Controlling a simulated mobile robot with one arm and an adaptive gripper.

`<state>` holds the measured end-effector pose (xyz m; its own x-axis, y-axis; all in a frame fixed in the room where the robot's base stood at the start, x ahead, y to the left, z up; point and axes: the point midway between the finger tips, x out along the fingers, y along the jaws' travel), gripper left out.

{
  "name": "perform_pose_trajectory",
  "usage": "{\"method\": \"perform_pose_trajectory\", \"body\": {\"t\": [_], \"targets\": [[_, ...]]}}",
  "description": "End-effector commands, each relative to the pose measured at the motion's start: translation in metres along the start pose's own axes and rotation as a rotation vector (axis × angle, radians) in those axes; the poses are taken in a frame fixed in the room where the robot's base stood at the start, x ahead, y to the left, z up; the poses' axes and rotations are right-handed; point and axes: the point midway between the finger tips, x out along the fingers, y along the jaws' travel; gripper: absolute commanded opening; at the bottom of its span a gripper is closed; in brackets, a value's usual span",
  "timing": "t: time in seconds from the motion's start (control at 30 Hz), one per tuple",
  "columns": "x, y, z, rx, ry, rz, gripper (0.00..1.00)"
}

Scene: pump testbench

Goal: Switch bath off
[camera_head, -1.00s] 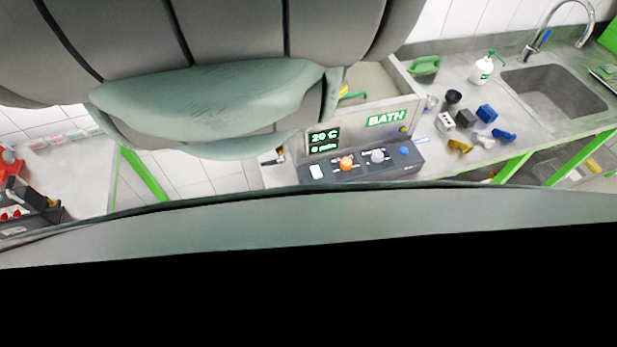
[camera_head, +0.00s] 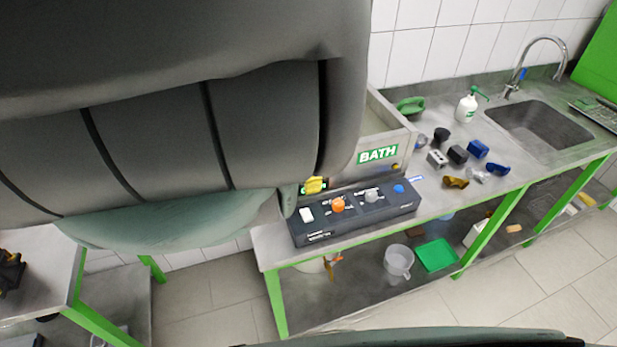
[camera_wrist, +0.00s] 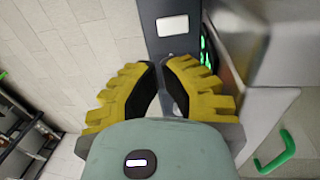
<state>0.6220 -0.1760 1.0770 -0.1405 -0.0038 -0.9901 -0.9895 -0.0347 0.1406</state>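The bath (camera_head: 408,140) is a grey tank with a green BATH label on the bench. Its dark control panel (camera_head: 352,219) carries a white rectangular switch (camera_head: 306,214) at the left, an orange knob (camera_head: 338,204), a grey knob (camera_head: 371,195) and a blue button (camera_head: 398,188). In the wrist view the white switch (camera_wrist: 172,26) lies just beyond my fingertips, with a gap between. My gripper (camera_wrist: 158,64) has yellow ribbed fingers with tips drawn together, holding nothing visible. In the head view one yellow finger (camera_head: 314,185) covers the display behind the panel.
Small blocks and fittings (camera_head: 458,155), a green object (camera_head: 410,106) and a spray bottle (camera_head: 467,104) stand right of the bath. A sink (camera_head: 540,130) is farther right. A jug (camera_head: 398,262) and green tray (camera_head: 437,255) sit on the lower shelf. A green handle (camera_wrist: 278,152) shows in the wrist view.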

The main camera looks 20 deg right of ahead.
Motion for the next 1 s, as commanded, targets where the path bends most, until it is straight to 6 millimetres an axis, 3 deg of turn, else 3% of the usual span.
{"method": "perform_pose_trajectory", "body": {"t": [0.03,0.2,0.5,0.7,1.0], "targets": [[0.018,-0.001,0.000,0.000,0.000,0.000,0.00],[0.050,0.000,-0.001,0.001,0.001,0.000,0.00],[0.094,-0.001,-0.001,0.000,0.001,-0.002,0.00],[0.104,-0.001,-0.001,-0.001,0.002,-0.002,0.00],[0.104,0.000,-0.001,-0.001,0.002,-0.002,0.00]]}}
